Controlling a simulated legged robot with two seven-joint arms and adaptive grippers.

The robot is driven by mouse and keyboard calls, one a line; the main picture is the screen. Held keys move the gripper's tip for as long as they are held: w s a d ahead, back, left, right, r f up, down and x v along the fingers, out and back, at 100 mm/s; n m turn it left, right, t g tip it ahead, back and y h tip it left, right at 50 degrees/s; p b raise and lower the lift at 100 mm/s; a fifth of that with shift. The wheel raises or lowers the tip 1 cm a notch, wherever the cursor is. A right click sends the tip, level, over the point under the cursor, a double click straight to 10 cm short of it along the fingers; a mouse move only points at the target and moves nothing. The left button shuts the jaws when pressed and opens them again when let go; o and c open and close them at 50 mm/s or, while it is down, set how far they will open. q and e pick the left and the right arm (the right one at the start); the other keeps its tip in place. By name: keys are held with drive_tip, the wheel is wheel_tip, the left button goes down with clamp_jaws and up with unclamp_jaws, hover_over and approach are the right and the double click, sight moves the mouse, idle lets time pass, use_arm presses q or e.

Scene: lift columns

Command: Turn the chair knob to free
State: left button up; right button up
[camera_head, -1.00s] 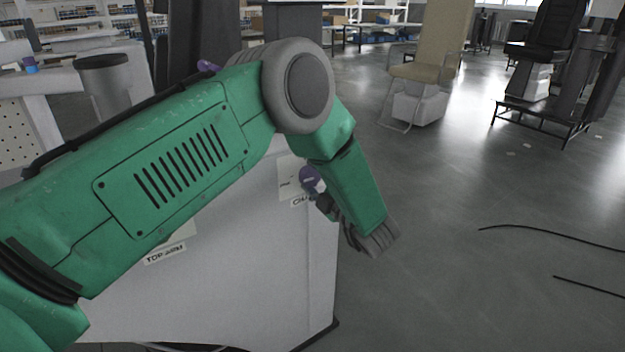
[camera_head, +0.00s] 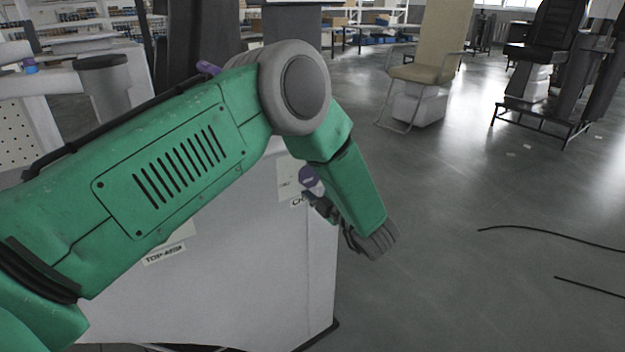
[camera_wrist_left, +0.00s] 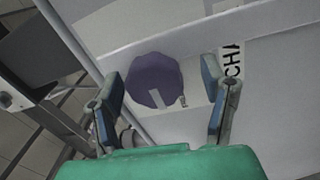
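The chair knob is a round purple knob (camera_head: 311,180) on the panel of a white cabinet (camera_head: 230,270), beside a label that begins "CH". In the left wrist view the purple knob (camera_wrist_left: 154,80) shows a pale pointer mark and lies ahead of the fingers, nearer the left one. My left gripper (camera_head: 322,207) is right by the knob in the head view. In the wrist view my left gripper (camera_wrist_left: 163,95) is open, its fingers spread to either side of the knob. Whether a finger touches the knob is unclear. My right gripper is not in view.
A "TOP-ARM" label (camera_head: 164,254) is on the same cabinet, partly behind my green left arm. A beige chair (camera_head: 422,75) and a black chair (camera_head: 548,45) stand at the back right. Black cables (camera_head: 550,234) lie on the floor at right, which is otherwise mostly clear.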

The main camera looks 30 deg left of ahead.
use_arm(q)
drive_tip(key=shift+r, duration=0.1)
drive_tip(key=shift+s+d, duration=0.1)
drive_tip(key=shift+d, duration=0.3)
drive_tip(key=v, duration=1.1)
drive_tip(key=shift+f, duration=0.25)
drive_tip(key=s+f+m+t+h+p, duration=0.3)
drive_tip(key=s+f+m+h+p, duration=0.4)
drive_tip(key=f+m+h, duration=1)
drive_tip(key=s+a+m+g+p, duration=0.1)
drive_tip(key=s+m+g, duration=0.8)
drive_tip(key=s, duration=1.9)
drive_tip(key=a+m, duration=0.1)
drive_tip(key=m, duration=0.3)
drive_tip(key=shift+r, duration=0.3)
